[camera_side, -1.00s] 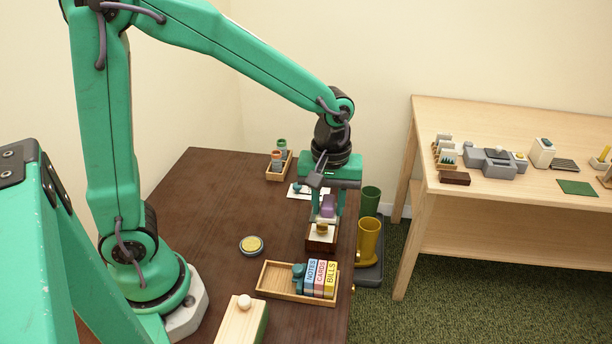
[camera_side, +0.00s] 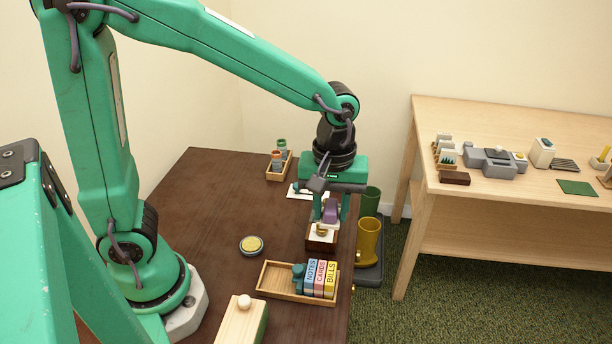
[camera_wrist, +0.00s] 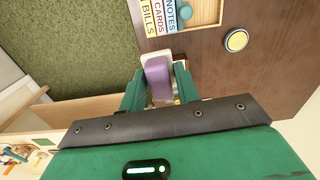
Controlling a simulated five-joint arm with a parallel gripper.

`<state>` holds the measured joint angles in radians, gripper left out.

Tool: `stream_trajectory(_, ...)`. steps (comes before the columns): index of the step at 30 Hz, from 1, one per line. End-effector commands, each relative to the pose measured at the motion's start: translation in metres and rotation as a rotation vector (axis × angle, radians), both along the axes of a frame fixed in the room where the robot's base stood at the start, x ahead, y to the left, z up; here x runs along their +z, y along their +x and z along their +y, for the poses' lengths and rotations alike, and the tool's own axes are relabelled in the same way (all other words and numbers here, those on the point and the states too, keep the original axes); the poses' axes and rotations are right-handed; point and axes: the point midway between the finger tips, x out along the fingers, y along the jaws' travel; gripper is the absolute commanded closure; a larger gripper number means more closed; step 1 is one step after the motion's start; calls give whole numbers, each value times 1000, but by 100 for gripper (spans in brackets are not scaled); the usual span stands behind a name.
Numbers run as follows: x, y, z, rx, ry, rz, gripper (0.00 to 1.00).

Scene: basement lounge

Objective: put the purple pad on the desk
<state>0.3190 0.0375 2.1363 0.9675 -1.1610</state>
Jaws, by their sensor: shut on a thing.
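The purple pad (camera_side: 331,213) is held between the fingers of my gripper (camera_side: 331,208), over the right edge area of the dark brown desk (camera_side: 215,215). In the wrist view the purple pad (camera_wrist: 158,80) stands out between the two green fingers of my gripper (camera_wrist: 160,88). Just below it in the side view is a small brown box (camera_side: 321,246) with a pale top and a brass-coloured knob. I cannot tell whether the pad touches this box.
A wooden tray (camera_side: 276,292) holds labelled blocks. A yellow round dish (camera_side: 251,246) and a small bottle rack (camera_side: 279,170) are on the desk. A yellow cup (camera_side: 368,240) and a green cup (camera_side: 371,200) stand beyond its right edge. The desk's left-middle is clear.

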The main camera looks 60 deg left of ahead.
Motion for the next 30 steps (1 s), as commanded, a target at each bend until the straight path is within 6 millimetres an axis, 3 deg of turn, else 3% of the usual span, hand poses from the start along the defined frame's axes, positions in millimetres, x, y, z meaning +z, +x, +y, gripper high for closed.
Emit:
stream_trajectory(8, -7, -2, 14, -5, 1, 2, 90)
stream_trajectory(21, -37, -19, 72, -46, 0, 0, 90)
stream_trajectory(30, -42, -22, 80, -57, 0, 0, 90)
